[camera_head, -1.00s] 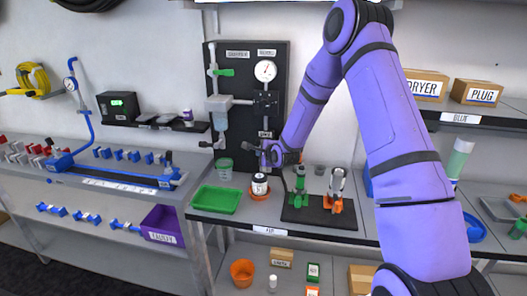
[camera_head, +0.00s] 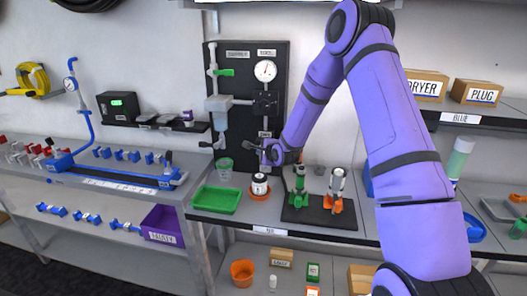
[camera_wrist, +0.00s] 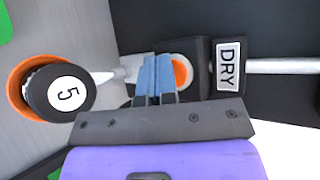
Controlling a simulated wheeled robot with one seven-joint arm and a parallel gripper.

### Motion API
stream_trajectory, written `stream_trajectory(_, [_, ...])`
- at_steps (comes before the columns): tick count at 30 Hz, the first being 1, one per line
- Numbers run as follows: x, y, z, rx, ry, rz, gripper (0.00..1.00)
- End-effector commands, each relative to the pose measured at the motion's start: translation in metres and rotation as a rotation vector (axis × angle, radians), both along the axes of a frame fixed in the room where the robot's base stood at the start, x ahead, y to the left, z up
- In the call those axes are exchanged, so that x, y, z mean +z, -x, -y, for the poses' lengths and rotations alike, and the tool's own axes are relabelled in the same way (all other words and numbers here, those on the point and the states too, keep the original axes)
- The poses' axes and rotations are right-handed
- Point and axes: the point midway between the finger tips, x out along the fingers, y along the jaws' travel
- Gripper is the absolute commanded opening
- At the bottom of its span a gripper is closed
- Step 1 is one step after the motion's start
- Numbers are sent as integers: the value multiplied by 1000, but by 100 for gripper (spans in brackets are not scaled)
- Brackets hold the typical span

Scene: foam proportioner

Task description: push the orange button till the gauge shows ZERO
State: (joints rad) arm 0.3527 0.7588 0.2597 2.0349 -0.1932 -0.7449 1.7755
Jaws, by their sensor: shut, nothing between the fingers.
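The orange button (camera_wrist: 180,74) sits in a white ring on a black block beside the DRY label (camera_wrist: 228,67). In the wrist view the blue-tipped fingers of my gripper (camera_wrist: 155,75) are together and empty. They overlap the button's left side; I cannot tell whether they touch it. In the head view my gripper (camera_head: 265,156) is at the lower part of the black panel (camera_head: 244,60), and the button is hidden there. The round white gauge (camera_head: 265,71) is high on the panel; its needle is too small to read.
A green tray (camera_head: 216,200) lies on the bench at left. A black stand (camera_head: 320,216) with green and orange fixtures is at right.

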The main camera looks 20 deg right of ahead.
Motion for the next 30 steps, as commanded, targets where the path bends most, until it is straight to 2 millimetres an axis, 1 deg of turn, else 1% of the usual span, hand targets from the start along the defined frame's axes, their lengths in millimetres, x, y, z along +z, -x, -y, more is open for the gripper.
stream_trajectory(11, [0, 0, 0, 0, 0, 1, 0])
stream_trajectory(22, [1, 12, -9, 0, 0, 1, 0])
stream_trajectory(30, [1, 13, -10, 0, 0, 1, 0])
